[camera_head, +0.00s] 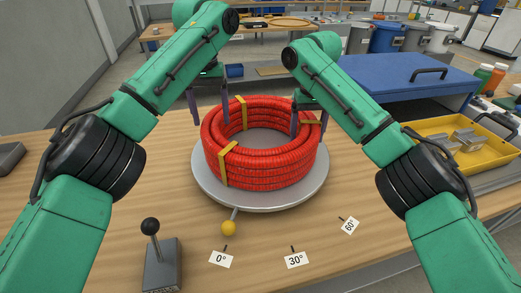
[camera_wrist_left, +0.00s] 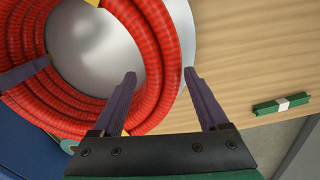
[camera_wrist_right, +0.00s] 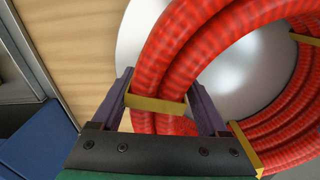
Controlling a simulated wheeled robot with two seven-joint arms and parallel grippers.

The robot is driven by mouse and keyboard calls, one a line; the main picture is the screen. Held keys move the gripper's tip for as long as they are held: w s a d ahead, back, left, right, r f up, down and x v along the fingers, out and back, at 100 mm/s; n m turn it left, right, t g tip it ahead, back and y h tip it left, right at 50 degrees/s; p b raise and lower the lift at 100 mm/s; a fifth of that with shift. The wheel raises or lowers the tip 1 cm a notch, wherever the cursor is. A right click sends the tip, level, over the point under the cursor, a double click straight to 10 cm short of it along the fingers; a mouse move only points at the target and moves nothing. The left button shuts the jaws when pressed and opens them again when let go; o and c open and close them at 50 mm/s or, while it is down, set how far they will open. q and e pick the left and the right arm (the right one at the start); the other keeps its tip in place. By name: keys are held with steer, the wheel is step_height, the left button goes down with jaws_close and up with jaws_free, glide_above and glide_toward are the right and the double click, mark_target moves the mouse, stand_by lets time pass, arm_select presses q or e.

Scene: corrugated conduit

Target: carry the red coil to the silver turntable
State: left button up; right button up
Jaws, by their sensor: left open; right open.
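The red coil (camera_head: 262,165) is a stack of corrugated loops bound with yellow straps. It lies flat on the silver turntable (camera_head: 205,192), whose rim shows around it. My left gripper (camera_head: 209,104) is open at the coil's back left. In the left wrist view its fingertips (camera_wrist_left: 160,75) are apart, with part of the coil's wall between them. My right gripper (camera_head: 308,120) is open at the coil's back right. In the right wrist view its fingers (camera_wrist_right: 158,76) stand either side of the coil's wall by a yellow strap (camera_wrist_right: 155,104). Whether any finger touches the coil is unclear.
A yellow knob (camera_head: 229,228) sticks out at the turntable's front, near angle labels. A black-knobbed lever (camera_head: 161,265) stands front left. A blue case (camera_head: 395,80) and yellow tray (camera_head: 445,140) are at right. The table's left is mostly clear.

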mark_target(309, 121)
step_height(309, 121, up, 7)
steer(key=shift+r, duration=0.2)
stand_by(0.4)
